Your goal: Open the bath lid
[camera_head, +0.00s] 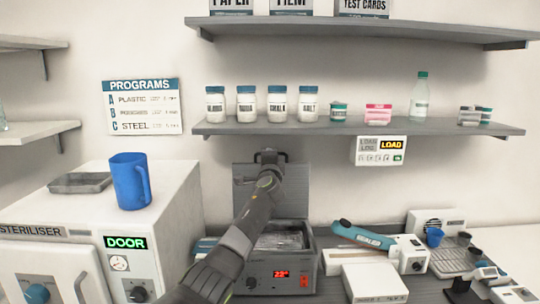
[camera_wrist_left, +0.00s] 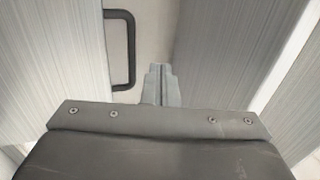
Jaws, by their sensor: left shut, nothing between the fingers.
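The bath (camera_head: 283,284) is a dark grey box with a red display on its front, on the counter in the head view. Its grey lid (camera_head: 294,195) stands upright at the back, and the bath's top is open. My left arm reaches across the bath, and my left gripper (camera_head: 267,164) is at the upper part of the lid. In the left wrist view the left gripper (camera_wrist_left: 160,84) is shut and empty. A black handle (camera_wrist_left: 130,50) is to its left, apart from the fingers. My right gripper is not in view.
A white steriliser (camera_head: 165,230) with a blue mug (camera_head: 130,181) on top stands left of the bath. A sealer (camera_head: 362,236) and a white box (camera_head: 374,283) are to the right. A shelf (camera_head: 350,128) with jars runs above the lid.

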